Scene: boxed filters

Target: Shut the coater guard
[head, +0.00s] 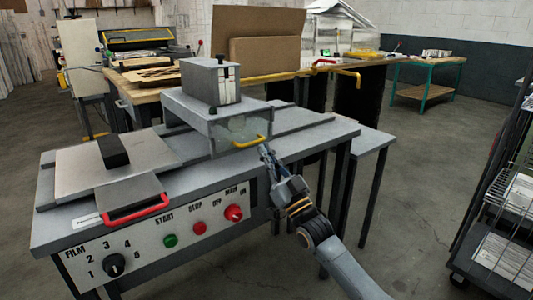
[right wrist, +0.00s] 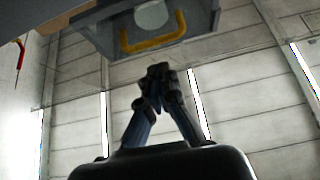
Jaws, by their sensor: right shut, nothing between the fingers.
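The coater (head: 75,215) is a grey bench machine with a control panel on its front. Its guard looks like the clear panel (head: 228,133) with a yellow handle (head: 249,142), under a grey housing (head: 215,108). I cannot tell how far open the guard is. My right gripper (head: 263,150) is shut and empty, just below the right end of the yellow handle. In the right wrist view the handle (right wrist: 152,43) lies beyond the closed fingertips (right wrist: 158,70), with a small gap in the picture. My left gripper is out of view.
A red handle (head: 138,211) sits on the machine's left front, above the green and red buttons. A wooden bench with cardboard (head: 262,55) stands behind. A wire rack cart (head: 505,220) is at the right. Open floor lies between cart and machine.

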